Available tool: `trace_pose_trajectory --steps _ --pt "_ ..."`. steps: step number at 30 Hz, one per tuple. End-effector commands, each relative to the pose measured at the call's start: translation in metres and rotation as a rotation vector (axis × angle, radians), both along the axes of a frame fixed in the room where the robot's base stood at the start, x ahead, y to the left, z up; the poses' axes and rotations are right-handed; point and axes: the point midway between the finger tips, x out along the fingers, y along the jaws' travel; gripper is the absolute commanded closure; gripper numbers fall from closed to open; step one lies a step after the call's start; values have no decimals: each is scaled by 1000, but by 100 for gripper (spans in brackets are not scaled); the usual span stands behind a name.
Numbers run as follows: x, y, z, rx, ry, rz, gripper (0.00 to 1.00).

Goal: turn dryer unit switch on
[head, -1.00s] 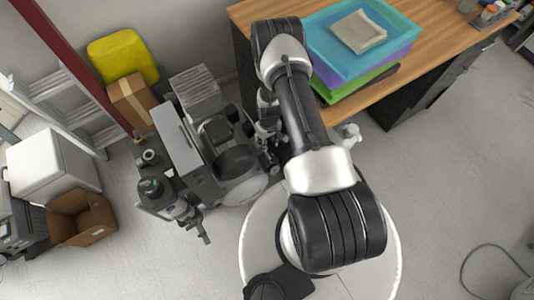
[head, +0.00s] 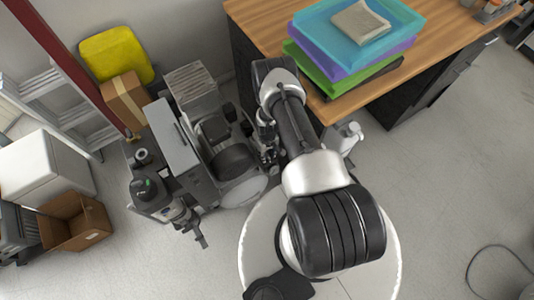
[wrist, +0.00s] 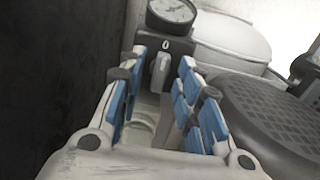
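The dryer unit's switch (wrist: 160,70) is a grey upright knob on a dark box marked "0", under a round gauge (wrist: 172,10) in the wrist view. My gripper (wrist: 163,60) is open, its blue-padded fingers on either side of the switch in that view. I cannot tell whether they touch it. In the head view, the compressor equipment (head: 178,140) stands on the floor left of my arm. My gripper (head: 268,145) is small there, beside the equipment's right side and partly hidden by my arm. The switch cannot be made out in the head view.
A wooden desk (head: 440,65) with stacked trays (head: 345,50) stands beyond my arm to the right. A cardboard box (head: 75,222) is at left. The right floor is mostly open.

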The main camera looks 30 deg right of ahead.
Motion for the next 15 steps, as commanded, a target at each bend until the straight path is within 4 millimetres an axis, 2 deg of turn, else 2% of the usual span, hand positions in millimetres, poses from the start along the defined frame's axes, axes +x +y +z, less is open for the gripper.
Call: trace_pose_trajectory --steps 2,15 --pt "0 0 0 0 0 0 69" --pt "0 0 0 0 0 0 98"
